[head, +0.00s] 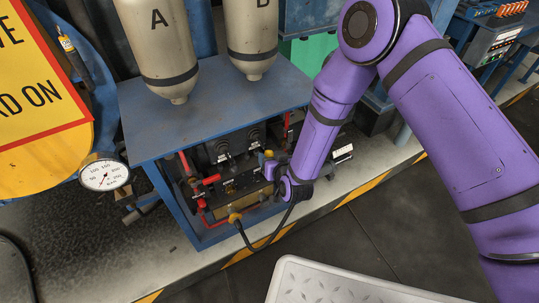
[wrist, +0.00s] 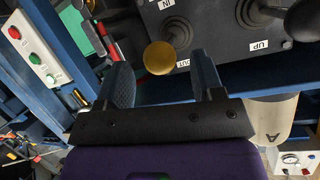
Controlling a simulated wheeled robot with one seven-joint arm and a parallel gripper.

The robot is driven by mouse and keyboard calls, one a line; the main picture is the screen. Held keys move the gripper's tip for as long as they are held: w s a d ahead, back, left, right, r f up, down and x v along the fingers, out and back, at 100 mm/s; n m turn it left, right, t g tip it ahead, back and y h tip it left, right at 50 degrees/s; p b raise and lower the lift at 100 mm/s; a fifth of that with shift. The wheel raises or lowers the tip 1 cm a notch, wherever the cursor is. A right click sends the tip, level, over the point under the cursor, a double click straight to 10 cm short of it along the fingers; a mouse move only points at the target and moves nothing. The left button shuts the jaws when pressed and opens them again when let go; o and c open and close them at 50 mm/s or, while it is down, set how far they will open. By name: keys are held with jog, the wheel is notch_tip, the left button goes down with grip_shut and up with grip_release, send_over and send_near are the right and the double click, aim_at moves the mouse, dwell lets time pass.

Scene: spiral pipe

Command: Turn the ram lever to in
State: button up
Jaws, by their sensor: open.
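The ram lever has a round yellow knob (wrist: 159,58) and stands on a dark panel (wrist: 213,45) marked IN above it and OUT below it in the wrist view. The knob hides part of its base, and the OUT label is partly covered. My gripper (wrist: 162,68) is open, with one finger left and one right of the knob. I see a gap on both sides, wider on the right. In the head view, my gripper (head: 268,168) is at the panel under the blue bench top, and a bit of yellow shows at it.
A black lever (wrist: 300,20) marked UP stands right of the yellow knob. The blue bench (head: 215,105) overhangs the panel, with tanks A (head: 160,50) and B (head: 252,35) above. Red pipes (head: 205,183) and a hose (head: 262,247) are close by.

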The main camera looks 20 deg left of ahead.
aim_at(264, 149)
jog(key=shift+x, duration=1.3)
jog(key=shift+c, duration=0.2)
